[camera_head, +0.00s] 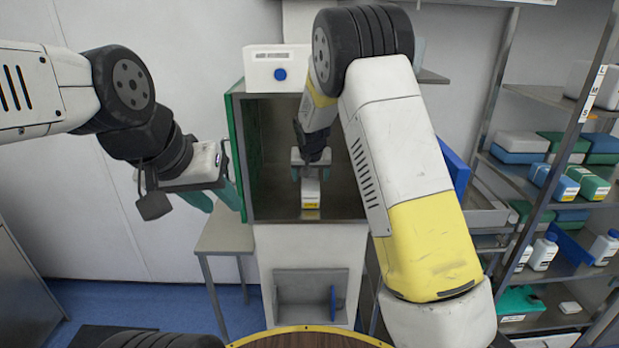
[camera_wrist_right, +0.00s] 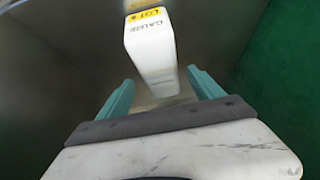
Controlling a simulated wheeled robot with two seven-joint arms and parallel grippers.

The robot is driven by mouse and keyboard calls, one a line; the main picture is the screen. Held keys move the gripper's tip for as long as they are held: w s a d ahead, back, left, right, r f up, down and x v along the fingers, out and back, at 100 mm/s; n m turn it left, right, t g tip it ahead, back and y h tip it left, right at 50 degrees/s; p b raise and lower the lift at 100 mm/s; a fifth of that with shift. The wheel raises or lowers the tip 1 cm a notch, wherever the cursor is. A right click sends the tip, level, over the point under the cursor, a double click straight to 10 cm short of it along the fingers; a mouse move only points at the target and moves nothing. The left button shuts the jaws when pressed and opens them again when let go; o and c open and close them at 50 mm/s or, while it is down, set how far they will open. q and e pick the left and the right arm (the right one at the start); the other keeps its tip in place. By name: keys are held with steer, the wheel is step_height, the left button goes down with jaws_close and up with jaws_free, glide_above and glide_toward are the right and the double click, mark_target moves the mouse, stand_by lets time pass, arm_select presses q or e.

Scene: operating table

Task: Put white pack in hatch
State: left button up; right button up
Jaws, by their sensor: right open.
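The white pack (camera_head: 311,190), with a yellow label, sits on the metal floor inside the open hatch (camera_head: 345,205). In the right wrist view the pack (camera_wrist_right: 152,52) shows printed text and stands just beyond and partly between the teal fingertips. I cannot tell whether a finger touches the pack. My left gripper (camera_head: 213,197) is open and empty, outside the hatch by its green door.
The green hatch door (camera_head: 237,150) stands open at the left. A white box with a blue knob (camera_head: 279,70) is on top of the hatch. A small metal table (camera_head: 225,235) stands at the left. Shelves (camera_head: 545,185) with boxes and bottles fill the right.

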steer(key=v, duration=0.6)
steer(key=shift+s+r, duration=0.15)
steer(key=shift+r, duration=0.15)
steer(key=shift+s+r, duration=0.3)
steer(key=shift+r, duration=0.15)
steer(key=shift+s, duration=0.1)
